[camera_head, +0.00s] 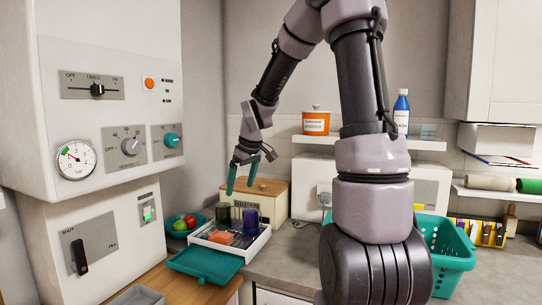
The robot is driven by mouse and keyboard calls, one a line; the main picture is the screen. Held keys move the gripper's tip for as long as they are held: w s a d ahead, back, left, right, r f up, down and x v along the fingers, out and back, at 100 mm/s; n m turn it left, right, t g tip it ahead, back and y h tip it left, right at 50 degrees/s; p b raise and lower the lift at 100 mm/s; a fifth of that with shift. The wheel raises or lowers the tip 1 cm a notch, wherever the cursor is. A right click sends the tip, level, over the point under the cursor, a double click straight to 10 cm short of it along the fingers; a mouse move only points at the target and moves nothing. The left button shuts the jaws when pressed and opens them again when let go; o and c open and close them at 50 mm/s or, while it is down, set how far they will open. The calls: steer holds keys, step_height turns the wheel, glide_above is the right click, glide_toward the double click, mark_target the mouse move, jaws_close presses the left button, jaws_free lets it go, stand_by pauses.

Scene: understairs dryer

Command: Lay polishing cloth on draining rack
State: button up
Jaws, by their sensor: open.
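My gripper (241,181) points down with its teal fingers apart and nothing visible between them. It is above the back of a white rack or tray (256,247), which looks like the draining rack. Dark green and purple tumblers (249,221) stand upright at its back. A small orange piece (221,235) lies in its front left part; I cannot tell whether it is the polishing cloth or a sponge. No other thing is clearly a cloth.
A flat teal tray (205,263) lies in front of the rack. A teal bowl (184,226) with red and green fruit stands to the left. A wooden box (262,195) stands behind. A teal basket (447,249) stands right, partly behind my arm. Grey counter (296,255) shows between.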

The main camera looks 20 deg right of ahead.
steer(key=s+r+m+t, duration=0.1)
steer(key=s+r+m, duration=0.4)
steer(key=s, duration=0.7)
steer(key=s+d+r+m+t, duration=0.1)
steer(key=s+r+m+t, duration=0.1)
steer(key=s+r+m, duration=0.3)
steer(key=s+r, duration=0.4)
steer(key=s, duration=0.3)
steer(key=shift+d+r+y, duration=0.2)
steer(key=shift+d+y, duration=0.1)
